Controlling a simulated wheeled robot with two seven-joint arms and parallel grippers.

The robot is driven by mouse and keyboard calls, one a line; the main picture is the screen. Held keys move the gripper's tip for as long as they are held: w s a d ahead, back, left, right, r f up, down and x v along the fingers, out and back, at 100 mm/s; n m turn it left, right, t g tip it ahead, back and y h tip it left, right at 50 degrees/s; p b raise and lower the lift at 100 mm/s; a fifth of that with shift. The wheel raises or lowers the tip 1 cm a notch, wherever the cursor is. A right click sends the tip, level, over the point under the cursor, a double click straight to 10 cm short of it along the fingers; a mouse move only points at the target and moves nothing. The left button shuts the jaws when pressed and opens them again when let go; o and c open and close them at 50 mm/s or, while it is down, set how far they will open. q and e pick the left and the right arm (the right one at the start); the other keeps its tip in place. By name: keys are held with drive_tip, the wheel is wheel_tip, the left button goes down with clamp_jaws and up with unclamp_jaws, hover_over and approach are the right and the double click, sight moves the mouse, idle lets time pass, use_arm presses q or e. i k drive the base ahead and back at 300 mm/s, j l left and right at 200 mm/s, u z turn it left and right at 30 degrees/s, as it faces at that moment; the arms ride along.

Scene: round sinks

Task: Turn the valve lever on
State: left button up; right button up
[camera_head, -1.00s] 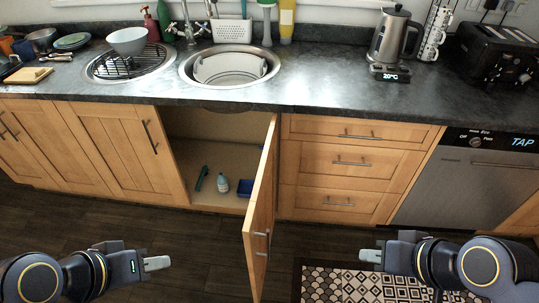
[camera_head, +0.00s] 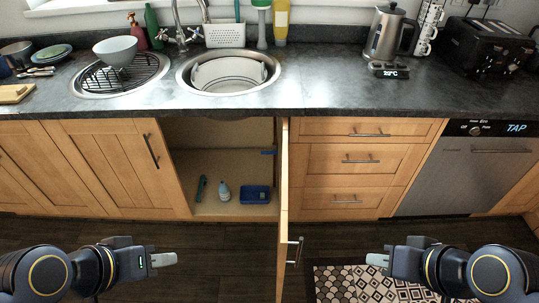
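No valve lever can be made out for certain. A small blue piece (camera_head: 268,152) shows high inside the open sink cabinet (camera_head: 230,165), by the door's edge; I cannot tell whether it is the lever. The cabinet door (camera_head: 284,215) stands open, almost edge-on to me. My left gripper (camera_head: 164,260) is low in front of the cabinets, left of the door, pointing right. My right gripper (camera_head: 377,259) is low to the right of the door, pointing left. Both are apart from everything and hold nothing visible. Their finger gaps cannot be made out.
A blue tray (camera_head: 255,194), a small bottle (camera_head: 224,191) and a teal tool (camera_head: 200,189) are on the cabinet floor. The round sink (camera_head: 228,72) and tap (camera_head: 179,36) are above. A patterned mat (camera_head: 350,283) lies right of the door. The floor between is clear.

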sight(275, 153)
drive_tip(key=k, duration=0.35)
drive_tip(key=k+z, duration=0.1)
drive_tip(key=z, duration=0.35)
drive_tip(key=k+z, duration=0.1)
drive_tip(key=z, duration=0.35)
drive_tip(key=k+l+z, duration=0.1)
drive_tip(key=z, duration=0.4)
drive_tip(key=j+z, duration=0.35)
drive_tip(key=j, duration=2.8)
